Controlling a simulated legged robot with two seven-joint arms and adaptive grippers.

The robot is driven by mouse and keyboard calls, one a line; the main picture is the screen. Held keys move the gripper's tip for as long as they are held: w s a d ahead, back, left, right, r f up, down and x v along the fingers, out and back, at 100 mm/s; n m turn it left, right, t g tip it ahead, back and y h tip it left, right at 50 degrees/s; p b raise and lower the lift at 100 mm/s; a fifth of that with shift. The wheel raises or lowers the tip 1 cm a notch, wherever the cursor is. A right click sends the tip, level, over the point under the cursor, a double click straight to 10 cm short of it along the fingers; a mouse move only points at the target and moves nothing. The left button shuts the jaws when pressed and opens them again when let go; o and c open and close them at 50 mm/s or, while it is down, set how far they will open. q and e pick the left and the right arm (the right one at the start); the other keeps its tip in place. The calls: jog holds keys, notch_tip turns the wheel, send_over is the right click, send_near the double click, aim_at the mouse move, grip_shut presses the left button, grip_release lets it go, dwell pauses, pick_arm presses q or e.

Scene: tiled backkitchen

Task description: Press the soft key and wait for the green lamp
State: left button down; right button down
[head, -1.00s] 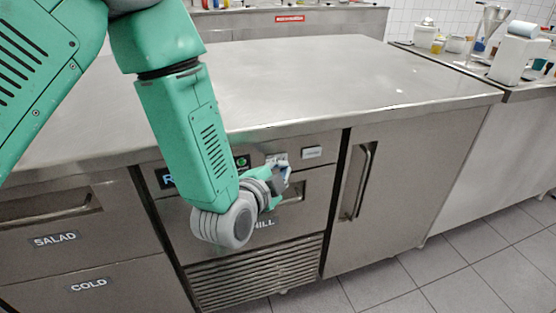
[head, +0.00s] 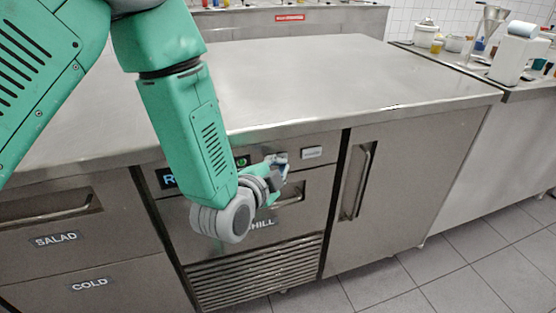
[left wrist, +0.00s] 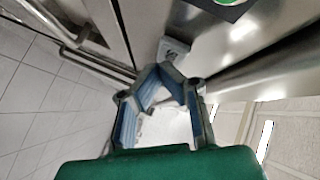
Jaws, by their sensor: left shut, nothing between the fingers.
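My left gripper (head: 281,166) is shut and empty in front of the upper panel of the counter's middle unit. In the left wrist view its blue-padded fingers (left wrist: 163,72) come together at the tips, close to a small grey block (left wrist: 174,48) on the panel, which looks like the soft key. Contact cannot be told.
A dark display (head: 166,179) is partly behind my forearm. Door handle (head: 360,180) and drawer handle (head: 45,217) stick out. The steel worktop (head: 290,85) above is clear.

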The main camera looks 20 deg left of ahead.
pick_arm(q)
jog(key=shift+w+a, duration=0.25)
jog(key=shift+w, duration=0.1)
dwell(0.4)
jog(key=shift+s+d, duration=0.6)
jog(key=shift+s, duration=0.2)
jog(key=s+d, duration=0.1)
jog(key=s, duration=0.1)
jog(key=s+d+p, duration=0.1)
jog(key=s+d, duration=0.1)
dwell(0.5)
dwell(0.6)
